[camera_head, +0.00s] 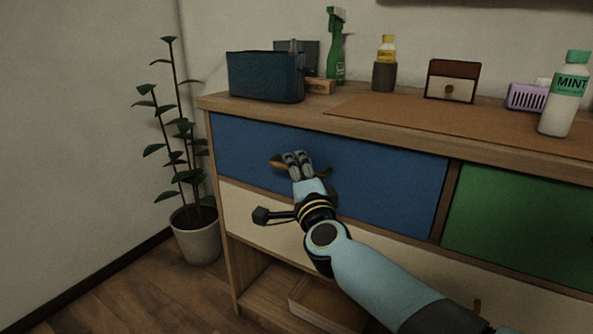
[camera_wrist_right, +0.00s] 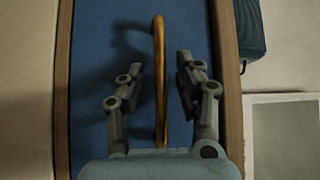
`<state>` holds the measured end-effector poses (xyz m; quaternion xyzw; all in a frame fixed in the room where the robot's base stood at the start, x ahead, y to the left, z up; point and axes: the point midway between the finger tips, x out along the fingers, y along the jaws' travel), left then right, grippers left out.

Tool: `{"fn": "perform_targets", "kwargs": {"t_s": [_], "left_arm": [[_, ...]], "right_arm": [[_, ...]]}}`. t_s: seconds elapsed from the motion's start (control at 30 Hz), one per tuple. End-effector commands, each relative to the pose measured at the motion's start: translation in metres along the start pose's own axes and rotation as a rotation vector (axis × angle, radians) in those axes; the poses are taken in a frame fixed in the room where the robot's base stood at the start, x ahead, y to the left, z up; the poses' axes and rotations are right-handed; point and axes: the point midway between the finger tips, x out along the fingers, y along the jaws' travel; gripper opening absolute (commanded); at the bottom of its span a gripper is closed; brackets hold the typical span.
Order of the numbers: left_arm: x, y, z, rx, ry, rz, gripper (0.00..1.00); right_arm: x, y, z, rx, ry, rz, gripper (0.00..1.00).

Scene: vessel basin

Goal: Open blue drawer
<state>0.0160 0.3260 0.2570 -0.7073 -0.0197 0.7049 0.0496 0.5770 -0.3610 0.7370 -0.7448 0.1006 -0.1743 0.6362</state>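The blue drawer (camera_head: 390,188) is the wide upper left front of the wooden cabinet. It appears shut, its front level with the cabinet frame. Its curved brass-coloured handle (camera_head: 277,162) is partly hidden behind my right gripper (camera_head: 298,158). In the right wrist view the handle (camera_wrist_right: 158,70) runs lengthwise between the two fingers of my right gripper (camera_wrist_right: 158,75). The fingers are apart, with a gap on each side of the handle. The blue drawer front (camera_wrist_right: 95,60) lies behind it. My left gripper is not in view.
A cream drawer (camera_head: 252,212) lies below, and a green front (camera_head: 520,238) is at right. A blue-black basket (camera_head: 265,77), a green spray bottle (camera_head: 336,50) and a mint bottle (camera_head: 563,95) stand on top. A potted plant (camera_head: 195,235) stands left of the cabinet.

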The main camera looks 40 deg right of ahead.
Motion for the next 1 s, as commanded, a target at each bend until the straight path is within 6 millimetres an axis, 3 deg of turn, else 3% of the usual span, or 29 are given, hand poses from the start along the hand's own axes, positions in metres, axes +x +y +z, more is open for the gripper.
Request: {"fn": "perform_targets", "kwargs": {"t_s": [0.17,0.4,1.0], "left_arm": [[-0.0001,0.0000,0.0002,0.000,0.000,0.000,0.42],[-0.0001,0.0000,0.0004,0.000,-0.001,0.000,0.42],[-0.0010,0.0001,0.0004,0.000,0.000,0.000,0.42]], "right_arm": [[-0.0001,-0.0002,0.0000,0.000,0.000,0.000,0.32],[-0.0003,-0.0001,0.0000,0.000,0.000,0.000,0.00],[-0.0014,0.0021,0.0002,-0.002,-0.001,0.004,0.00]]}}
